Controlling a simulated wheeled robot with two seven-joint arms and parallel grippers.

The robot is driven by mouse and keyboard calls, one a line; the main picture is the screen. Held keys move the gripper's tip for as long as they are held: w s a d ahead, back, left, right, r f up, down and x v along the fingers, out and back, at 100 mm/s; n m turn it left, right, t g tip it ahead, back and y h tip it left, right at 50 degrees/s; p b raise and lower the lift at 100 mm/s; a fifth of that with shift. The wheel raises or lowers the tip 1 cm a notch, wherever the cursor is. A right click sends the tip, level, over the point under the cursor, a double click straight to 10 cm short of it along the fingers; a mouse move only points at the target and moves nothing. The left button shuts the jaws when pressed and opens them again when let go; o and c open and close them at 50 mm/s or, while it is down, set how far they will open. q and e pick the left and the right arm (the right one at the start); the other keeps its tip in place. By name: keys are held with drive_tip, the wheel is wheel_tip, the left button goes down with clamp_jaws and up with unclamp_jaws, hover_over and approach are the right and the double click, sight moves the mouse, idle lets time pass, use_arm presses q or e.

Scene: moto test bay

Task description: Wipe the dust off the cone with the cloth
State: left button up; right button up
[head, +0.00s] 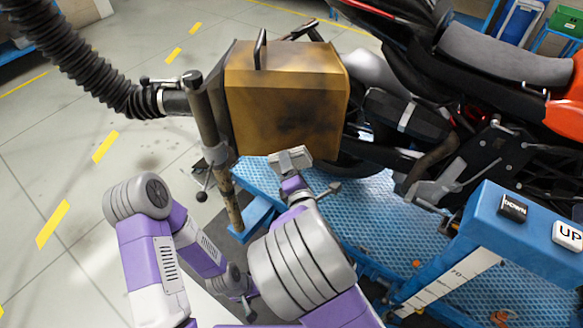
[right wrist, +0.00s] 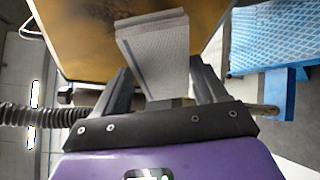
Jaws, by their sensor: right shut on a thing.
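The cone (head: 285,95) is a boxy, tan-orange hood with a handle on top, at the end of the black hose. Dark, sooty dust smudges its front face, heaviest at the lower middle and right. It also fills the top of the right wrist view (right wrist: 85,35). My right gripper (head: 292,178) is shut on a folded grey cloth (head: 289,158). The cloth (right wrist: 158,60) stands out beyond the fingers, at the cone's lower edge. I cannot tell whether it touches the cone. My left gripper (head: 237,284) is low, left of my right arm, and its jaws are unclear.
A ribbed black hose (head: 75,55) and an upright stand post (head: 205,125) are left of the cone. A motorcycle (head: 470,100) stands close on its right, above a blue lift platform (head: 380,215). A blue UP/DOWN control box (head: 525,230) is at the right. Open floor lies left.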

drive_tip(key=shift+w+d, duration=0.1)
drive_tip(key=shift+w, duration=2.9)
drive_tip(key=shift+w+d+b, duration=0.1)
drive_tip(key=shift+w+b, duration=0.25)
drive_tip(key=shift+w, duration=0.6)
drive_tip(key=shift+r, duration=0.1)
drive_tip(key=shift+s+r+p, duration=0.1)
drive_tip(key=shift+r+p, duration=1.25)
drive_tip(key=shift+r, duration=0.45)
drive_tip(key=shift+r+p, duration=2.45)
drive_tip(key=shift+r, duration=1.05)
drive_tip(key=shift+f, duration=0.1)
drive_tip(key=shift+f+b, duration=3.3)
drive_tip(key=shift+f, duration=0.3)
drive_tip(key=shift+f+b, duration=1.5)
drive_tip(key=shift+f, duration=0.2)
